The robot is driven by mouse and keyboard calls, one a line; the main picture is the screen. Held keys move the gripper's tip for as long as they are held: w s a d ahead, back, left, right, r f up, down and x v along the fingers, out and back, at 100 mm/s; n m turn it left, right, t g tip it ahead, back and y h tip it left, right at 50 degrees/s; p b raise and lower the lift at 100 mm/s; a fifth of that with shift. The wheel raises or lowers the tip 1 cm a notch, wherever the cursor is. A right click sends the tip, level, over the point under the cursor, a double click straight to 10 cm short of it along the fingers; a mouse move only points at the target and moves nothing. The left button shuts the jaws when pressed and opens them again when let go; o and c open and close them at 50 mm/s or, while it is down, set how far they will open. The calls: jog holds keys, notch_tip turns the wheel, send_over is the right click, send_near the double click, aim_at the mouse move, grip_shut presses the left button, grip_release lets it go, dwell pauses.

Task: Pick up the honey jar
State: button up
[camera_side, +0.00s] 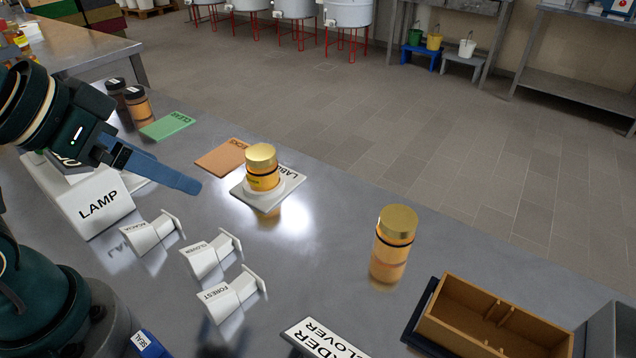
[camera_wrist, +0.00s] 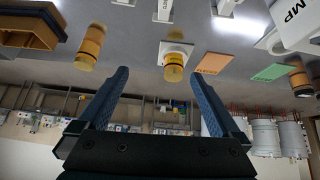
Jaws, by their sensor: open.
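A second, amber jar (camera_side: 391,250) stands alone at right, and appears in the wrist view (camera_wrist: 91,47) at left. An amber jar (camera_side: 138,108) and a darker jar (camera_side: 116,93) stand at the back left. My gripper (camera_side: 190,184) is open and empty, left of the pad jar and apart from it; its blue fingers (camera_wrist: 161,78) spread in the wrist view.
Three white holders (camera_side: 210,258), ACACIA, CLOVER and FOREST, stand in front. A white LAMP box (camera_side: 92,203) is at left. An orange card (camera_side: 222,158) and green card (camera_side: 167,126) lie behind. A brown divided crate (camera_side: 490,318) sits at right, near an ORDER CLOVER sign (camera_side: 322,340).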

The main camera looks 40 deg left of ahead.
jog(key=w+d+r+n+t, duration=0.25)
jog(key=w+r+t, duration=0.35)
jog(key=w, duration=0.6)
jog(key=n+y, duration=0.2)
jog(key=n, duration=0.2)
send_over(258, 166)
jog(key=d, duration=0.2)
jog(key=a+f+y, duration=0.1)
jog(key=f+y, duration=0.1)
jog(key=f, duration=0.4)
jog(key=a+f+g+y, duration=0.1)
jog(key=f+y, duration=0.1)
jog(key=f, duration=0.4)
jog(key=w+a+f+y, duration=0.1)
jog(key=f+y, duration=0.1)
jog(key=f, duration=0.4)
jog(key=shift+n, duration=0.25)
jog(key=shift+s+d+f+g, duration=0.1)
jog(key=shift+d+f+g, duration=0.05)
jog(key=shift+f+g, duration=0.2)
jog(key=shift+f, duration=0.2)
jog(key=shift+x, duration=2.4)
jog(key=shift+r, duration=0.1)
jog(key=shift+c, duration=0.3)
